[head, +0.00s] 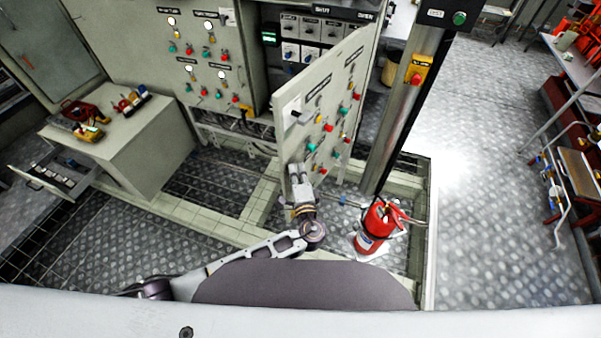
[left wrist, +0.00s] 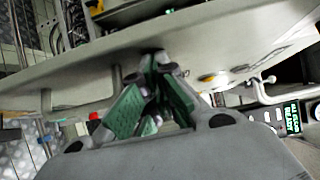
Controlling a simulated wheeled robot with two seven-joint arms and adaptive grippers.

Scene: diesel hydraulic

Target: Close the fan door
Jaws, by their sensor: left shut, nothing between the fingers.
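The fan door (head: 315,105) is a pale grey panel with knobs, coloured buttons and dark labels. It stands swung open from the grey control cabinet (head: 252,60), whose inner modules show behind it. My left gripper (head: 297,170) is shut and empty at the door's lower near corner. In the left wrist view the green-padded fingers (left wrist: 155,65) come together close against a grey panel edge, which seems to be the door (left wrist: 70,85). I cannot tell whether they touch it. My right gripper is not in view.
A red fire extinguisher (head: 377,225) stands on the floor right of my left gripper. A grey post (head: 405,100) with a yellow switch box rises right of the door. A desk (head: 145,140) with an open drawer is at left.

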